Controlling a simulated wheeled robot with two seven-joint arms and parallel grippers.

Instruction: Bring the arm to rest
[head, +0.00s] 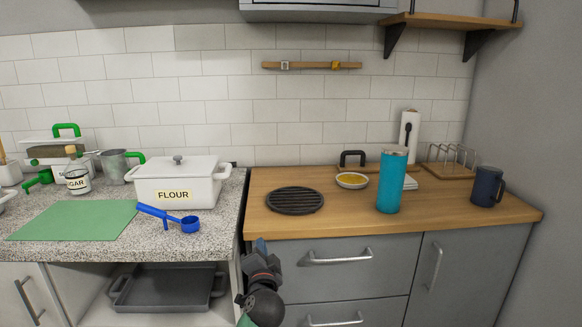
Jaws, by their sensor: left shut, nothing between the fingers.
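My left gripper (261,245) shows at the bottom middle of the head view. It points up, in front of the counter's edge, near the seam between the stone counter and the wooden counter. It is shut, with nothing held in it. Part of my left arm shows below it, cut off by the bottom edge of the picture. My right gripper is out of view.
The stone counter (215,232) holds a flour box (178,190), a blue scoop (175,217) and a green mat (75,220). The wooden counter (330,222) holds a black trivet (295,200), a teal tumbler (391,185) and a dark mug (486,188). Drawers (350,270) stand close to the gripper.

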